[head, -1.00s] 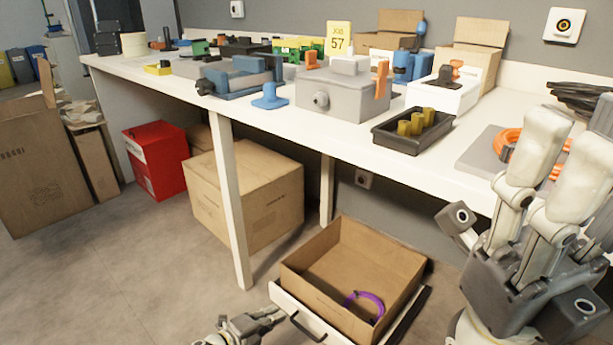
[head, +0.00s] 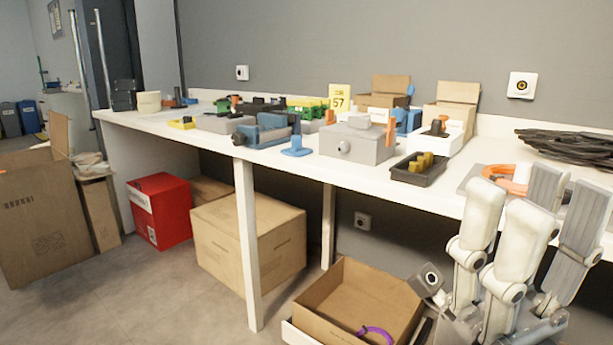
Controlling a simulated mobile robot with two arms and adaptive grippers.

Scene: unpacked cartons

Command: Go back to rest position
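My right gripper (head: 510,250) is at the lower right of the head view, in front of the bench edge. Its pale and grey fingers point up and stand apart, with nothing seen between them. Its palm is partly cut off by the bottom edge. My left gripper is not in view.
A white bench (head: 440,194) runs across the view, holding a grey box (head: 355,143), a black tray (head: 419,174) and black cables (head: 568,148). Beneath it are an open carton (head: 345,293) with a purple ring (head: 375,334), a closed carton (head: 250,240) and a red box (head: 160,210).

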